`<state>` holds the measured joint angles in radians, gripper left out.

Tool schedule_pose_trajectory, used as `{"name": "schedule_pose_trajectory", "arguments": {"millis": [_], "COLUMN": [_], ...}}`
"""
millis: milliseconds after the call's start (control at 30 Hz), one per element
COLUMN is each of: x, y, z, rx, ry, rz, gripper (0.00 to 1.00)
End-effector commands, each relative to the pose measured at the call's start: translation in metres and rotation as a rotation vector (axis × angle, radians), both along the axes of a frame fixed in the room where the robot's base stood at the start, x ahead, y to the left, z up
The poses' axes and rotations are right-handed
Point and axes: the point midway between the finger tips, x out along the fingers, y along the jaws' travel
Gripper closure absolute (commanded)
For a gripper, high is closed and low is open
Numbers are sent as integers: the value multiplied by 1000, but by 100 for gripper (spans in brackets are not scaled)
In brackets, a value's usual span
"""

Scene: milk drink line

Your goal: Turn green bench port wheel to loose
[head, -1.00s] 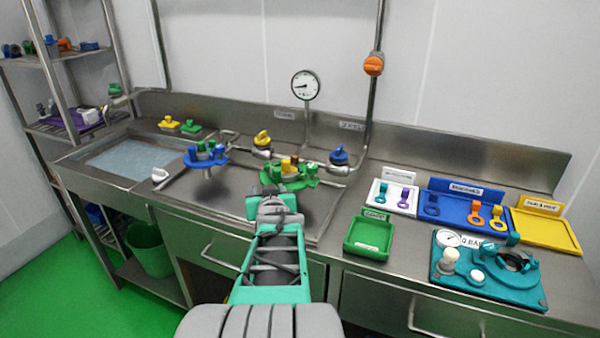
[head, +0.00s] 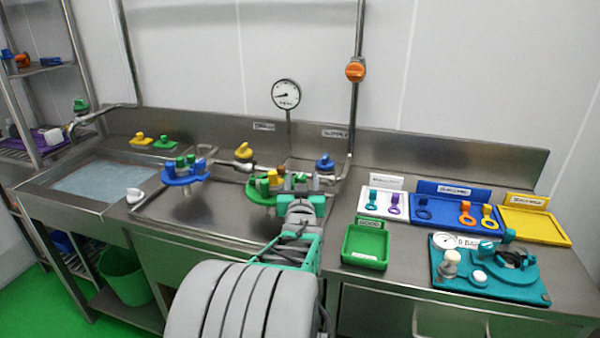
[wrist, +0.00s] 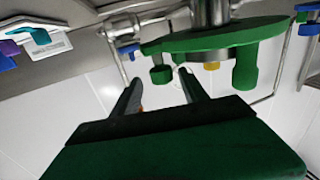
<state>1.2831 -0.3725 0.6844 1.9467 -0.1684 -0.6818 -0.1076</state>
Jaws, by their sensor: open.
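The green bench port (head: 258,192) is a green disc with several upright fittings, standing on the steel drainer in the head view. In the wrist view, which is upside down, its green disc (wrist: 215,38) fills the top. A small green wheel or knob (wrist: 160,75) and a thicker green post (wrist: 245,70) stick out from it, with a small yellow part (wrist: 211,66) between them. My gripper (wrist: 159,78) is open; the small green knob shows between its fingertips, apparently beyond them, and I cannot tell if they touch. In the head view my gripper (head: 299,183) covers the port's right side.
A blue port (head: 184,178) stands left of the green one. A yellow valve (head: 243,151) and a blue valve (head: 325,162) are on pipes behind. A green tray (head: 365,247) and a teal gauge board (head: 490,268) lie to the right.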

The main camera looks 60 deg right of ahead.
Motion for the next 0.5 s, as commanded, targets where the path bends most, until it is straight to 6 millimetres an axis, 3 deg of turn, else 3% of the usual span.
{"name": "schedule_pose_trajectory", "arguments": {"millis": [200, 500], "x": [18, 21], "y": [-35, -45], "z": [0, 0], "rx": [2, 0], "ry": [0, -1], "rz": [4, 1], "gripper": [48, 48]}}
